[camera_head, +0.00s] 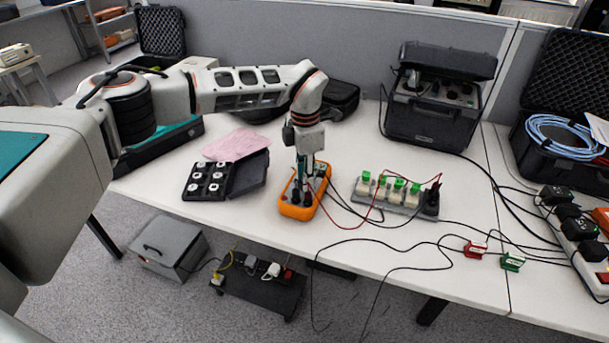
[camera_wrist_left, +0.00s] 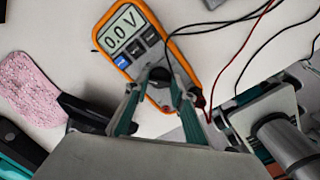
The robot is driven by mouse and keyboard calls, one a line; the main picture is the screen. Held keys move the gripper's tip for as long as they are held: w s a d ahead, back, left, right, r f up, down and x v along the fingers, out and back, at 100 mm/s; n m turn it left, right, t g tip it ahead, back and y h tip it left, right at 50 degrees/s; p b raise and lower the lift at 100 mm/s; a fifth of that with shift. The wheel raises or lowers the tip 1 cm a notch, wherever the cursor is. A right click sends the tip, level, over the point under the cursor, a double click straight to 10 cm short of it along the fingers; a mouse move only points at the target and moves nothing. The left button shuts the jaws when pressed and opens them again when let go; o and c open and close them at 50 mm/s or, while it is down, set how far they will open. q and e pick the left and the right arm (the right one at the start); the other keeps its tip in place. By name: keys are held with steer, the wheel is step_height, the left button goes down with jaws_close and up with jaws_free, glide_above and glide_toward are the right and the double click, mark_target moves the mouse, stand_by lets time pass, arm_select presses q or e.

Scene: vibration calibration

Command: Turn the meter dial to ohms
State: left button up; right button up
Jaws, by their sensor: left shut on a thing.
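The orange meter (camera_head: 299,210) lies on the white table in the head view. In the left wrist view the meter (camera_wrist_left: 112,58) shows its screen reading "0.0 V". Its dark round dial (camera_wrist_left: 160,77) sits below the screen and buttons. My left gripper (camera_head: 304,184) points down over the meter in the head view. In the left wrist view its fingers (camera_wrist_left: 157,95) stand on either side of the dial and are shut on it. The dial's markings are too small to read, and its lower part is partly hidden.
Red and black leads run from the meter towards a grey block with green-topped parts (camera_head: 397,192). An open black case (camera_head: 228,178) and a pink cloth (camera_head: 236,143) lie left of the meter. A large black instrument case (camera_head: 436,105) stands at the back.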

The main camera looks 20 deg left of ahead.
arm_select(q)
steer(key=o, duration=1.1)
steer(key=shift+r, duration=0.1)
step_height(320, 180, up, 12)
